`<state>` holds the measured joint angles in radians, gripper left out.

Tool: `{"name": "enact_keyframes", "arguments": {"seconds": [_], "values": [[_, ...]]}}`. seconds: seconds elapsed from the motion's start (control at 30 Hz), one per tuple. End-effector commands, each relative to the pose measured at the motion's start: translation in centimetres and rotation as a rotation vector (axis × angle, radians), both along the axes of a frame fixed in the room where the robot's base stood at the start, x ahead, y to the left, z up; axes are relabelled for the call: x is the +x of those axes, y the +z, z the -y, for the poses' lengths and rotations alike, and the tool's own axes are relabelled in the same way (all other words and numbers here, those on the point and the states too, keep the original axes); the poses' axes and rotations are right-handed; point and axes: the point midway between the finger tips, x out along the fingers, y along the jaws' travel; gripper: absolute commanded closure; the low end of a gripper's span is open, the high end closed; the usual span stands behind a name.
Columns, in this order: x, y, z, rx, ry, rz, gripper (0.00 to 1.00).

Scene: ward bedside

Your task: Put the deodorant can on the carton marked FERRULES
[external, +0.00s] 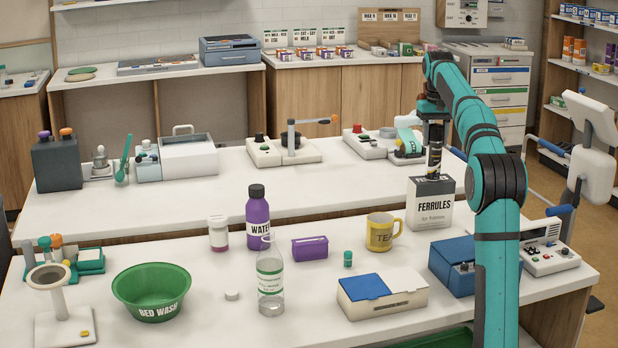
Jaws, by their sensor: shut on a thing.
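The carton marked FERRULES (430,213), white with a dark top, stands upright on the near counter at the right. My gripper (434,147) points down above it, shut on a slim dark can with a pale band (434,160), the deodorant can by its shape. The can is upright and its lower end overlaps the carton's dark top in the picture. I cannot tell whether it touches the top or hangs just above it. The jaws partly hide the can's upper part.
A yellow TEA mug (380,235) stands left of the carton. A blue box (455,262) and a white device (548,255) are in front and to the right. A purple WATER bottle (259,220), a clear bottle (270,285) and a green BED WASH bowl (152,290) stand further left.

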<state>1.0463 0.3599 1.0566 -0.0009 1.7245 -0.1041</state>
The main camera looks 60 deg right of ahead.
Motion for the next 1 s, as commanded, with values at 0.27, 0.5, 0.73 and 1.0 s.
{"name": "enact_keyframes", "arguments": {"seconds": [0.27,0.5,0.73,1.0], "values": [[0.0,-0.1,0.0,0.000,0.000,0.000,0.35],[0.0,0.2,0.0,0.000,0.000,0.000,0.35],[0.1,3.1,0.1,-0.002,0.000,0.001,0.35],[0.1,6.6,0.1,-0.001,0.000,0.001,0.35]]}}
